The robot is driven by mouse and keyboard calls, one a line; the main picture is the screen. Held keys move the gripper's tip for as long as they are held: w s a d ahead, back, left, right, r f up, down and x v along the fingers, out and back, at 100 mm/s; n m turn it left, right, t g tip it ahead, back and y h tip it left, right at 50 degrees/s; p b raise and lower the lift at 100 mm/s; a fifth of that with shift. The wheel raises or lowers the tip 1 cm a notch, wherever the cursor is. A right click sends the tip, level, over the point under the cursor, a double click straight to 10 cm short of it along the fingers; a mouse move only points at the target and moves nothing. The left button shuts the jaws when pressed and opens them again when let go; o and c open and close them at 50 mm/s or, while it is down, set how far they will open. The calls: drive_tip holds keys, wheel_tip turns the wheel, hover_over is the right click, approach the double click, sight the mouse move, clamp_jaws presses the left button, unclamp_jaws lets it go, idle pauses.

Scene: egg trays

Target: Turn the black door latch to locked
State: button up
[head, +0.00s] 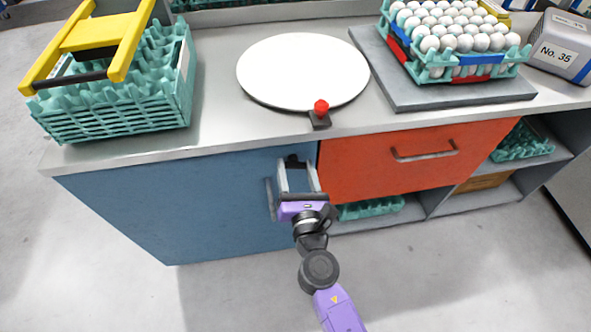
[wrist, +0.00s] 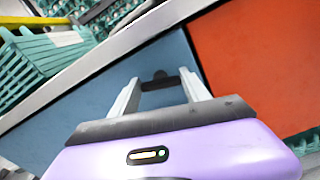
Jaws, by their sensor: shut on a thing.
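The black door latch (head: 292,159) is near the top right corner of the blue cabinet door (head: 190,200). In the wrist view the latch (wrist: 160,80) shows as a dark bar spanning between the fingers, with a rounded part above it. My gripper (head: 295,166) reaches up to the door front, its two pale fingers on either side of the latch. In the wrist view my gripper (wrist: 161,84) is shut on the latch's bar. The fingers partly hide the latch's ends, so its exact turn angle is hard to tell.
A grey handle (head: 270,200) stands on the blue door just left of my gripper. An orange drawer front (head: 400,160) is to the right. Above, the counter holds a white round plate (head: 303,70), a red knob (head: 321,106) and a teal crate (head: 120,112).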

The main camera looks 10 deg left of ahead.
drive_tip(key=m+b, duration=0.1)
drive_tip(key=m, duration=0.2)
drive_tip(key=m+b, duration=0.1)
drive_tip(key=m, duration=0.3)
drive_tip(key=shift+d+f+b, duration=0.15)
drive_tip(key=shift+f+b, duration=0.05)
drive_tip(key=shift+b, duration=0.1)
drive_tip(key=m+b, duration=0.2)
drive_tip(key=m, duration=0.2)
drive_tip(key=shift+f+m, duration=0.1)
drive_tip(key=shift+m, duration=0.3)
drive_tip(key=shift+m+b, duration=0.6)
drive_tip(key=shift+m, duration=0.9)
drive_tip(key=o, duration=1.4)
drive_tip(key=v, duration=0.7)
drive_tip(key=shift+s+d, duration=0.15)
drive_tip(key=shift+s, duration=0.25)
